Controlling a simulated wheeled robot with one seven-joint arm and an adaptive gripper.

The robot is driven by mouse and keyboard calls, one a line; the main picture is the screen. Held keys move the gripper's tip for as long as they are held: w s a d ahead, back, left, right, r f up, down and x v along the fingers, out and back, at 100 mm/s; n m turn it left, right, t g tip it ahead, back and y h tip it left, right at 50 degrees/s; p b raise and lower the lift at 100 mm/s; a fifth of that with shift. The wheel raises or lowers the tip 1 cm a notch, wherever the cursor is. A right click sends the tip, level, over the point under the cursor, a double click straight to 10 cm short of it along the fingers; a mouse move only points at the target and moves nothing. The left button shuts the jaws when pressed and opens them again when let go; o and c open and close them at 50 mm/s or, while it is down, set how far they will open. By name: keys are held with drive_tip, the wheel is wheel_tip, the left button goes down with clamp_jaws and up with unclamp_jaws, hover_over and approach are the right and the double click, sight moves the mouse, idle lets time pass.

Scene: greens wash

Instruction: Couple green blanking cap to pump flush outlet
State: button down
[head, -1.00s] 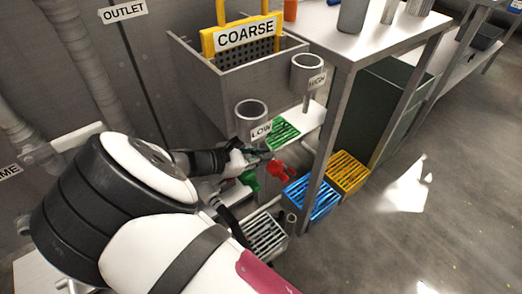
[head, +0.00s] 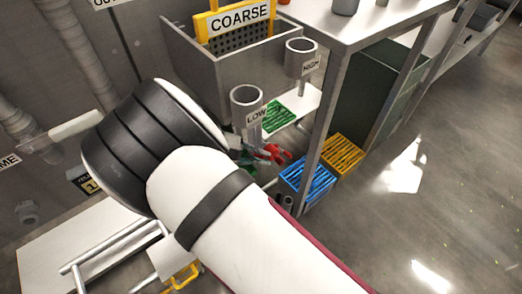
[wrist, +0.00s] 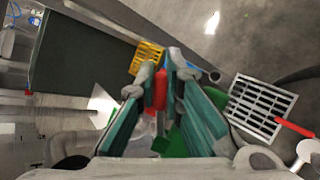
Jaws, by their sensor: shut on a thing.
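My gripper (wrist: 165,100) is seen in the wrist view with its two teal fingers angled together. A green piece (wrist: 172,146), which looks like the green blanking cap, lies between the fingers; the exact contact is unclear. A red part (wrist: 160,90) shows between the fingertips; I cannot tell whether it is touched. In the head view my gripper is mostly hidden behind my arm. A green piece (head: 249,169) and a red part (head: 272,153) show beside it, below the LOW cup (head: 246,100). I cannot make out the pump flush outlet.
A sink (head: 205,60) with the yellow COARSE frame (head: 240,18) stands behind. The HIGH cup (head: 300,58) and a green grate (head: 277,116) are close by. Blue (head: 307,182) and yellow (head: 342,152) crates sit by the table leg. The floor at right is clear.

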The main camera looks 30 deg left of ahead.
drive_tip(key=shift+s+a+f+m+g, duration=0.1)
drive_tip(key=shift+s+f+m+g, duration=0.15)
drive_tip(key=shift+m, duration=0.35)
drive_tip(key=shift+s+f+m+g, duration=0.15)
drive_tip(key=shift+s+m+g, duration=0.1)
drive_tip(key=shift+m, duration=0.35)
drive_tip(key=c, duration=1.7)
unclamp_jaws()
drive_tip(key=shift+f, duration=0.1)
drive_tip(key=shift+s, duration=0.1)
